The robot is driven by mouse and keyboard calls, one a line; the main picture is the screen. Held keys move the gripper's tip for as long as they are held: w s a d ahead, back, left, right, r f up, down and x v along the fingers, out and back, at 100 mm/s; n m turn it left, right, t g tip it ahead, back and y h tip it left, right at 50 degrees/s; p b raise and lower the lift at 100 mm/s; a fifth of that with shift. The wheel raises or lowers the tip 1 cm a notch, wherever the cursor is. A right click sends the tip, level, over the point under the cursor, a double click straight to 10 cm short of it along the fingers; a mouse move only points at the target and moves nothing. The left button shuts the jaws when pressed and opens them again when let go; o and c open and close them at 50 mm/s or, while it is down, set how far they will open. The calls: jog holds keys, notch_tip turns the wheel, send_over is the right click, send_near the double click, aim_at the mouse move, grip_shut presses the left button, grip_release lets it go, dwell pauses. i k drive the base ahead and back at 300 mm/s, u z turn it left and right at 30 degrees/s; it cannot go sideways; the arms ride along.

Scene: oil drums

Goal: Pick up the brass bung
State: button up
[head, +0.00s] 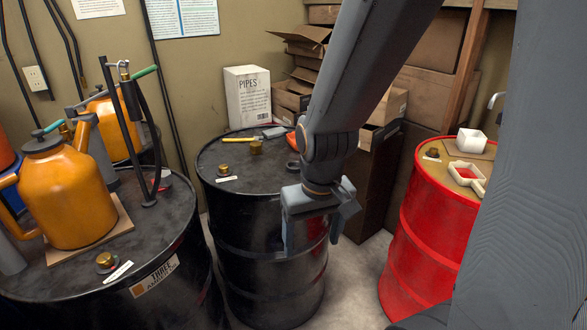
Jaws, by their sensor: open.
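Several brass-coloured bungs are in the head view, and I cannot tell for sure which one the task names. On the middle black drum (262,245), one brass bung (256,147) stands near the middle of the top and another brass fitting (224,170) sits near the left rim by a white label. A brass bung (105,261) is on the left black drum's top, and a darker one (432,153) is on the red drum. My gripper (313,234) is open and empty, pointing down at the middle drum's front right side, apart from every bung.
A yellow-handled hammer (240,142) and a dark ring (293,166) lie on the middle drum. Orange cans (68,195) and a hand pump (130,130) crowd the left drum (190,255). The red drum (405,235) holds a white cup (471,140). Cardboard boxes (425,95) stand behind.

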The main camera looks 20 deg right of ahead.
aim_at(256, 147)
jog(key=i, duration=0.85)
jog(key=z, duration=0.05)
